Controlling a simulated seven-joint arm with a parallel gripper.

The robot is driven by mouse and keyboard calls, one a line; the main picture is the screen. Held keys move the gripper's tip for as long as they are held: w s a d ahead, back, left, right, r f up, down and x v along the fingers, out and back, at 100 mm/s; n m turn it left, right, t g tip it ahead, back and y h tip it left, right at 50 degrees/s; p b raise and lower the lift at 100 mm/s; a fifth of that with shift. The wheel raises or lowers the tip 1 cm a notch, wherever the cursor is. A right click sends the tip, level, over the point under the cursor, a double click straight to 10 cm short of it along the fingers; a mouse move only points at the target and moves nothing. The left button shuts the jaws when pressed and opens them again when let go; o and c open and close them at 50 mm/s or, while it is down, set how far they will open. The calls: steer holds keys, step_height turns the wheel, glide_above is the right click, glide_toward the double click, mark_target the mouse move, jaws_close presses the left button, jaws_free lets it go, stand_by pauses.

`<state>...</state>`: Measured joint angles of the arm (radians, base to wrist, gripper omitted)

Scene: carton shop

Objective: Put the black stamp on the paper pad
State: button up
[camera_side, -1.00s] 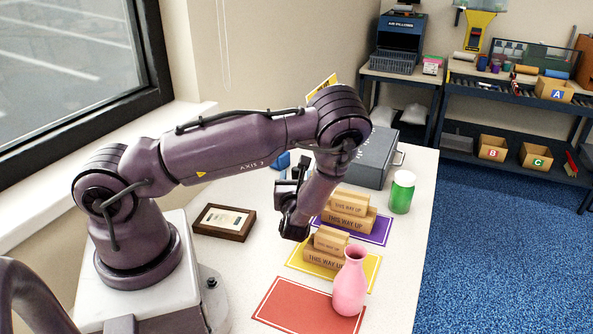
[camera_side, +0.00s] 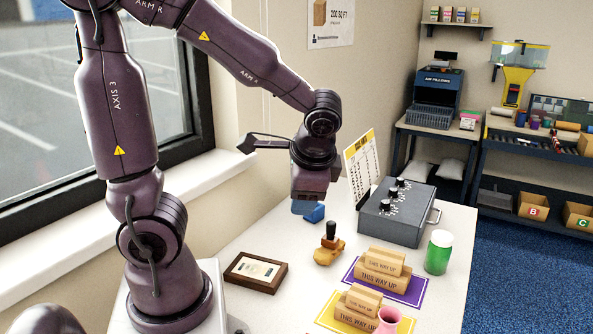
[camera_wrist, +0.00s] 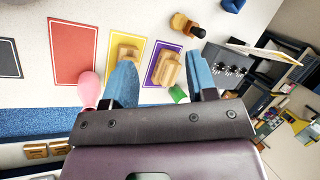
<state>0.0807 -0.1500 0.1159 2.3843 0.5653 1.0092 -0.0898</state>
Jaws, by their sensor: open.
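A stamp-like piece with a black upright handle on an orange-brown wooden base (camera_side: 329,248) stands upright on the white table. It also shows in the wrist view (camera_wrist: 184,23), beyond my right fingertip and apart from it. My gripper (camera_wrist: 160,60) is open and empty, with blue fingers spread above the table. In the side view my gripper (camera_side: 308,205) hangs behind the black-handled piece, clear of it. I cannot tell which thing is the paper pad; flat bordered sheets lie on the table: red (camera_wrist: 72,52), yellow (camera_wrist: 107,68), purple (camera_wrist: 154,72) and black (camera_wrist: 8,58).
Stacked wooden "THIS WAY UP" blocks occupy the purple (camera_side: 383,268) and yellow (camera_side: 360,308) sheets.

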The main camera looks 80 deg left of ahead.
steer(key=s+d+r+n+t+h, duration=0.2)
steer(key=s+d+r+t+h, duration=0.1)
steer(key=d+r+t+h, duration=0.2)
steer(key=d+r+t, duration=0.1)
steer(key=d+r, duration=0.1)
steer(key=d, duration=0.1)
steer(key=shift+s+d+r, duration=0.15)
steer(key=shift+d+r, duration=0.1)
steer(key=shift+r, duration=0.1)
